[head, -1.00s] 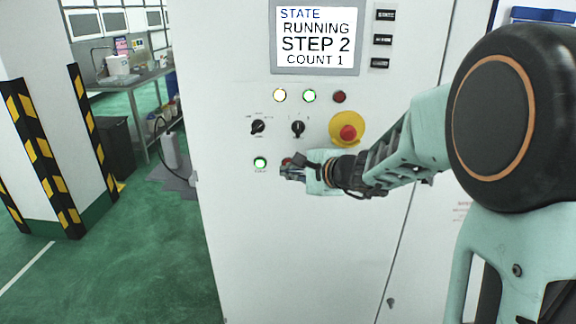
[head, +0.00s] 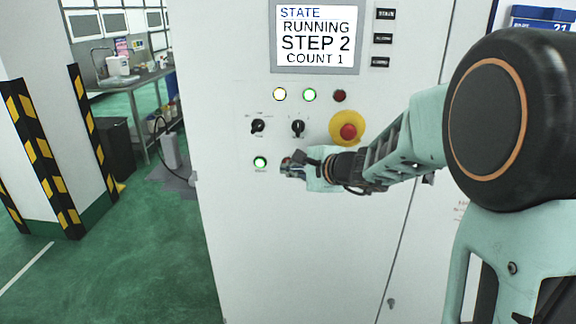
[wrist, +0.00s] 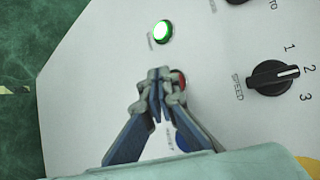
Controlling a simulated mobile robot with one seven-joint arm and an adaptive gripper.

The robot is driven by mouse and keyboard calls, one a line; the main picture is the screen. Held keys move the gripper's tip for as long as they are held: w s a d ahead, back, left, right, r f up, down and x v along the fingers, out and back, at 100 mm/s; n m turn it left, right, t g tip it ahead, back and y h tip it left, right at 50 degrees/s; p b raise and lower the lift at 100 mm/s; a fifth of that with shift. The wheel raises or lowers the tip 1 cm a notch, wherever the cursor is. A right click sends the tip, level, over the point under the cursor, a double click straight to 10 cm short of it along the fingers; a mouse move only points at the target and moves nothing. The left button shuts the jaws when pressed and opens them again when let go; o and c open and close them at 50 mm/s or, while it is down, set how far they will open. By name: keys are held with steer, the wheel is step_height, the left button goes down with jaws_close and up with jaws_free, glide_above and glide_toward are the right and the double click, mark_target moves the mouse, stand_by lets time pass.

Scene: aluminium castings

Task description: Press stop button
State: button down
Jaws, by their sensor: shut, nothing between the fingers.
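The red stop button (wrist: 180,80) is partly hidden behind my fingertips in the wrist view. In the head view it is covered by my gripper. My gripper (wrist: 159,78) is shut and empty, with its tips right at the button's left side in the wrist view. I cannot tell whether they touch it. In the head view my gripper (head: 288,168) is at the cabinet face, just right of the lit green button (head: 260,162). The display (head: 316,36) reads STATE RUNNING, STEP 2, COUNT 1.
A red emergency knob on a yellow base (head: 347,130) sits above my wrist. Two black selector knobs are on the panel, one marked SPEED (wrist: 274,77). Lamps (head: 310,95) sit above. Open green floor lies left.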

steer(key=shift+w, duration=0.45)
stand_by(0.5)
steer(key=shift+s+b, duration=0.15)
steer(key=shift+b, duration=0.15)
steer(key=shift+s+b, duration=0.45)
steer(key=shift+s, duration=0.25)
steer(key=s+b, duration=0.2)
steer(key=s, duration=0.3)
steer(key=shift+a, duration=0.1)
stand_by(0.6)
